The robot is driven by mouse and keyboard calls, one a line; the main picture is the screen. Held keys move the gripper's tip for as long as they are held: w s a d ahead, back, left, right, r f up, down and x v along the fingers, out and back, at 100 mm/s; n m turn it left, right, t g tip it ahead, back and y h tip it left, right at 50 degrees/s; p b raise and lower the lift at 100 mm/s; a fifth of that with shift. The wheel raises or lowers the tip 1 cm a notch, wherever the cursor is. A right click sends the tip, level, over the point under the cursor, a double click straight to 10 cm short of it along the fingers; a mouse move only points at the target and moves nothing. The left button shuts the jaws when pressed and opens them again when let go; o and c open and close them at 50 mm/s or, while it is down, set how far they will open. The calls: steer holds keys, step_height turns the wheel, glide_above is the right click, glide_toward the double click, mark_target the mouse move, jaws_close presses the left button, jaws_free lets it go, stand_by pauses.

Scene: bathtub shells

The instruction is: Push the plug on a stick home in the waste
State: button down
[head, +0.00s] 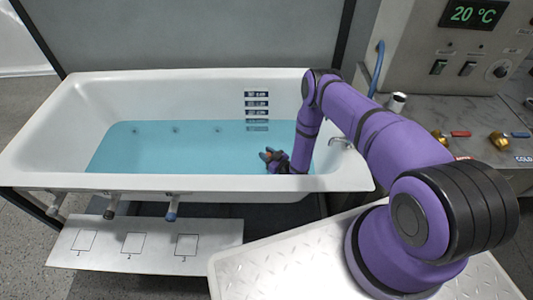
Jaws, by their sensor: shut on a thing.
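The white bathtub (60,125) holds blue water (190,150). My gripper (268,154) is low in the tub at its right end, close to the near wall, pointing left. It is shut on a small orange piece (268,156), which appears to be the handle of the plug on a stick. The rest of the stick, the plug and the waste are hidden by the water, my gripper and the tub's near rim. I cannot tell how the plug sits to the waste.
Spout (342,142) on the tub's right rim, near my arm. Several jets and a marked scale (257,105) line the far wall. Right: counter with brass fittings (500,140), white cup (397,103), panel reading 20 °C (473,14).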

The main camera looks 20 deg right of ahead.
steer(key=shift+f, duration=0.85)
steer(key=c, duration=0.7)
jaws_free()
steer(key=shift+r, duration=0.1)
step_height(320, 180, up, 10)
steer(key=shift+r, duration=0.1)
steer(key=w+d+r+m+h, duration=0.1)
steer(key=w+r+h, duration=0.1)
steer(key=r, duration=0.4)
steer(key=w+d+r+m+t+h, duration=0.1)
steer(key=w+r+h, duration=0.1)
steer(key=r, duration=0.5)
steer(key=w+d+r+m+t+h, duration=0.1)
steer(key=w+r+m+h, duration=0.1)
steer(key=r, duration=0.5)
steer(key=shift+w+d, duration=0.15)
steer(key=shift+w, duration=0.35)
